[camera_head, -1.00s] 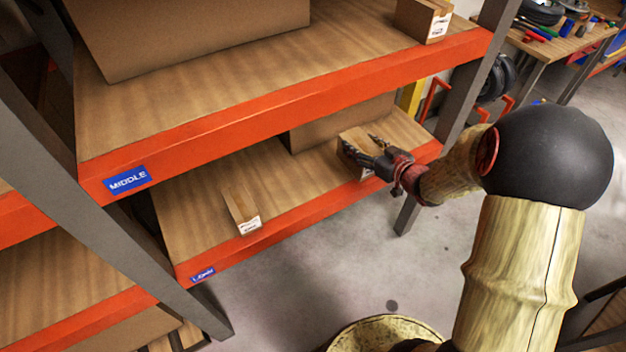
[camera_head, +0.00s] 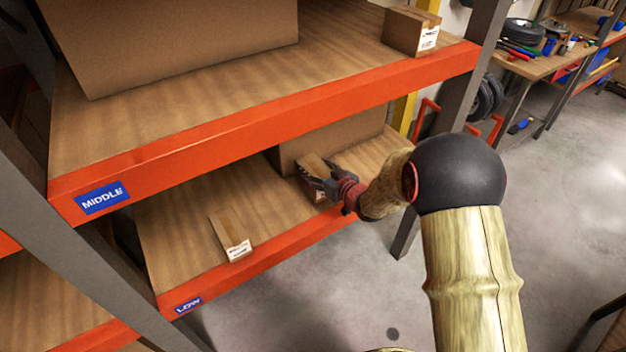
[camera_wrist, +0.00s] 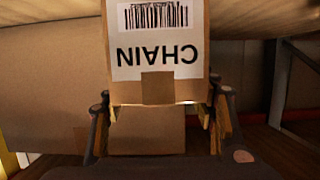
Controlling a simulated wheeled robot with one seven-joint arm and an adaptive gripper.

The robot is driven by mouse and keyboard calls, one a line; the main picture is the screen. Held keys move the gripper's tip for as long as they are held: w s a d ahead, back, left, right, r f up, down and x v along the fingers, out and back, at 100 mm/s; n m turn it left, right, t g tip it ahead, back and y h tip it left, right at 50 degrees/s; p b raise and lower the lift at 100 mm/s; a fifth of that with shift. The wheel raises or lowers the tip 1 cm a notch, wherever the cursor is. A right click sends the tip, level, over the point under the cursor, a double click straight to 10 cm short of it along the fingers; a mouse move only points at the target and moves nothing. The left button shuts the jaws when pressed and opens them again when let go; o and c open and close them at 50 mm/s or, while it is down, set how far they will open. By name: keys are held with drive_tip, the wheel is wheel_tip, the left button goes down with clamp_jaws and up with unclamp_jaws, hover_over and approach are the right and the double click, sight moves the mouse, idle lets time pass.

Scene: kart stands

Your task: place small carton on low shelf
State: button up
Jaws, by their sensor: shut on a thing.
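My gripper (camera_head: 320,183) is shut on a small brown carton (camera_head: 314,168) at the right part of the low shelf (camera_head: 187,225). In the wrist view the carton (camera_wrist: 158,55) has a white label reading CHAIN, upside down, with a barcode. The fingers (camera_wrist: 160,118) grip its two sides. The low shelf has an orange front edge and a blue label at its left end. The held carton is over the low shelf's boards; I cannot tell whether it touches them.
Another small carton (camera_head: 231,235) lies on the low shelf, left of my gripper. A large carton (camera_head: 335,137) stands behind the held one. The middle shelf's orange beam (camera_head: 270,120) runs above. A grey upright (camera_head: 458,95) stands at the right. Shelf between the two small cartons is clear.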

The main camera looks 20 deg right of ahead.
drive_tip(key=shift+w+a+f, duration=0.1)
drive_tip(key=shift+w+f, duration=0.05)
drive_tip(key=shift+w+a+f+b, duration=0.15)
drive_tip(key=shift+f+b, duration=0.9)
drive_tip(key=shift+f, duration=0.65)
drive_tip(key=shift+f, duration=0.2)
drive_tip(key=o, duration=1.6)
